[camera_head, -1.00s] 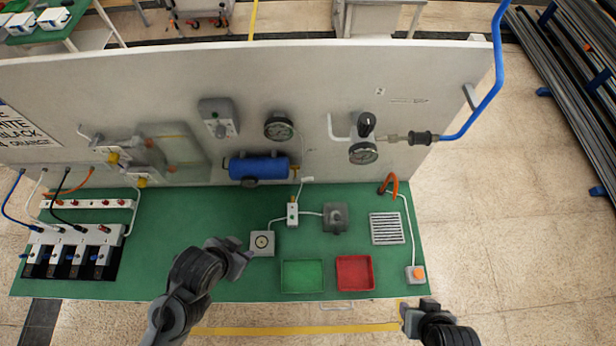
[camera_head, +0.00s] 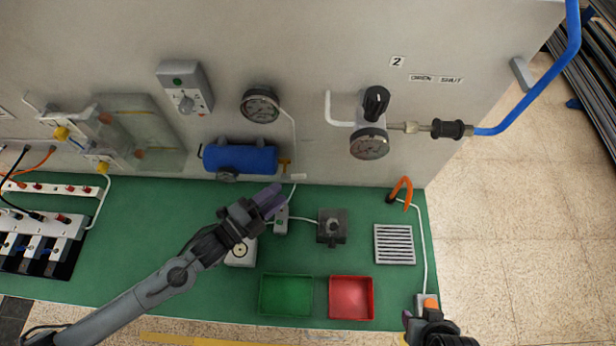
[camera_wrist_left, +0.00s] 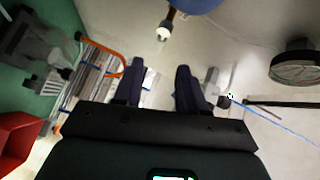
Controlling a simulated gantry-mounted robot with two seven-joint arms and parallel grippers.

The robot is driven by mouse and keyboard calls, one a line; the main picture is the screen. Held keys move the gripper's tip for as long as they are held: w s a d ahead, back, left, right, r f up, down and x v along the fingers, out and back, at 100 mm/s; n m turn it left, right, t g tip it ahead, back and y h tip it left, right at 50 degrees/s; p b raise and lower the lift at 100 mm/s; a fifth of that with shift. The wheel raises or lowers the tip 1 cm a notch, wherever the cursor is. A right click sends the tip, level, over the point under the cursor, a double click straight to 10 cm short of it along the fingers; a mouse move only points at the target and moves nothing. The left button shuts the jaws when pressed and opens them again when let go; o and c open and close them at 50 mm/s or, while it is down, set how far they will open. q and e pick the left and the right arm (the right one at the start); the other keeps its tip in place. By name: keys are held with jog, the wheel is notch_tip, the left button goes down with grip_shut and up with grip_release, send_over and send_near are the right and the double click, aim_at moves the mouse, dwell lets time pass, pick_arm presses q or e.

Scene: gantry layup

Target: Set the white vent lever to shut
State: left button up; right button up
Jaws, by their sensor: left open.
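On the upright grey panel, OPEN and SHUT labels (camera_head: 436,79) sit right of a number 2 plate. Below them is an inline fitting with a black grip (camera_head: 452,129), joined to a blue pipe. A white L-shaped tube (camera_head: 338,112) stands left of the black-knobbed regulator (camera_head: 375,103). I cannot single out the white vent lever with certainty. My left gripper (camera_head: 268,200) is open and empty, above the bench below the blue tank (camera_head: 240,158); its fingers also show apart in the left wrist view (camera_wrist_left: 157,68). My right gripper (camera_head: 420,320) is at the lower right, its jaws unclear.
Green tray (camera_head: 286,295) and red tray (camera_head: 351,297) lie along the bench front. A slotted grate (camera_head: 394,244), an orange hook (camera_head: 402,191) and a dark box (camera_head: 332,227) are on the green bench. A gauge (camera_head: 260,104) and a switch box (camera_head: 186,90) are on the panel.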

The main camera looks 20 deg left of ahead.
aim_at(293, 177)
pick_arm(q)
jog(key=p+x, duration=0.1)
jog(key=x, duration=1)
jog(key=shift+a+f, duration=0.15)
grip_shut()
